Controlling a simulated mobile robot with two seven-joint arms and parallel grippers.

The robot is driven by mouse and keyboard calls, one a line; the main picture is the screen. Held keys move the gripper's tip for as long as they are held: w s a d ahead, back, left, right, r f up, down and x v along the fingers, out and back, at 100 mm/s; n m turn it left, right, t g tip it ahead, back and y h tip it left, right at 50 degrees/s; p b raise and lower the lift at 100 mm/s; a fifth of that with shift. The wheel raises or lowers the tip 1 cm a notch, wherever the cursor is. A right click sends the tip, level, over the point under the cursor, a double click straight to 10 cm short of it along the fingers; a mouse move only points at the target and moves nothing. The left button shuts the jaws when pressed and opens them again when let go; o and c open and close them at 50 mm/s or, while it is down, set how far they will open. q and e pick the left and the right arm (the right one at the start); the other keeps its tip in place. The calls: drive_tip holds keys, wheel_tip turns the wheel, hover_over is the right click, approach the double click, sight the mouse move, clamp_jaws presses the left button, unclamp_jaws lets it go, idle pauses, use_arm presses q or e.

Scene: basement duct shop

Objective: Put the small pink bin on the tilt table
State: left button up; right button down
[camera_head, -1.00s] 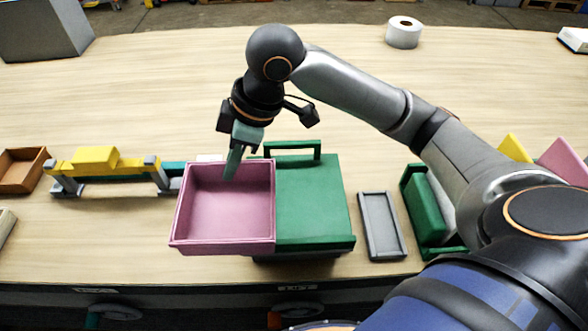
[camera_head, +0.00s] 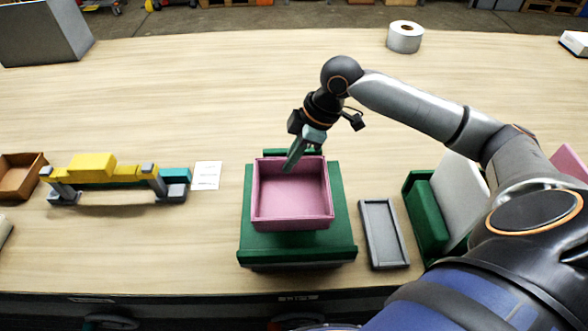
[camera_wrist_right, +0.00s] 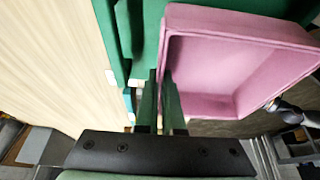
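The small pink bin (camera_head: 290,209) is upright and empty, over the middle of the green tilt table (camera_head: 343,225) in the head view. I cannot tell whether its bottom touches the green top or hangs just above it. My right gripper (camera_head: 290,165) is at the bin's far wall, near the far left corner. In the right wrist view, the two green fingers (camera_wrist_right: 161,105) are close together with the wall of the pink bin (camera_wrist_right: 215,65) between them. The tilt table (camera_wrist_right: 150,30) shows beside the bin there. My left gripper is not in view.
A grey tray (camera_head: 383,235) and a green block-like fixture (camera_head: 427,215) stand right of the tilt table. A yellow-topped fixture (camera_head: 92,168), a white card (camera_head: 206,175) and a brown bin (camera_head: 18,178) are at left. A white roll (camera_head: 404,37) stands far back. The middle is clear.

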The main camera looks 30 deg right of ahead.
sight(294, 171)
drive_tip(key=shift+d+f, duration=0.25)
drive_tip(key=shift+w+d+f, duration=0.1)
drive_tip(key=shift+d+f, duration=0.05)
drive_tip(key=shift+f, duration=0.75)
drive_tip(key=shift+d+f, duration=0.1)
drive_tip(key=shift+f, duration=0.8)
drive_tip(key=shift+f, duration=0.15)
drive_tip(key=c, duration=1)
unclamp_jaws()
drive_tip(key=shift+c, duration=0.2)
drive_tip(key=v, duration=1.2)
